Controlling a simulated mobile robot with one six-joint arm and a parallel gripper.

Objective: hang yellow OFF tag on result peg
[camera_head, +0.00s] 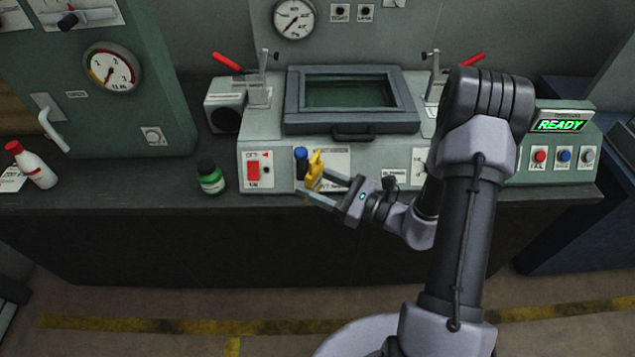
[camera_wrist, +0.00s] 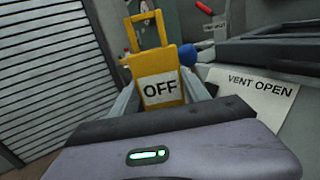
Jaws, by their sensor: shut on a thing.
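The yellow OFF tag (camera_head: 315,170) is held in my gripper (camera_head: 312,184), in front of the machine's front panel, close to a blue-topped knob (camera_head: 301,154). In the wrist view the OFF tag (camera_wrist: 158,66) is upright and tilted a little. It has an open yellow loop at its top and black OFF lettering on a white label. My gripper's fingers (camera_wrist: 160,92) are shut on its two sides. I cannot pick out the result peg in either view.
A press with a framed lid (camera_head: 350,125) stands behind the tag. A READY display (camera_head: 559,125) sits at the right. A VENT OPEN label (camera_wrist: 255,85) is right of the tag.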

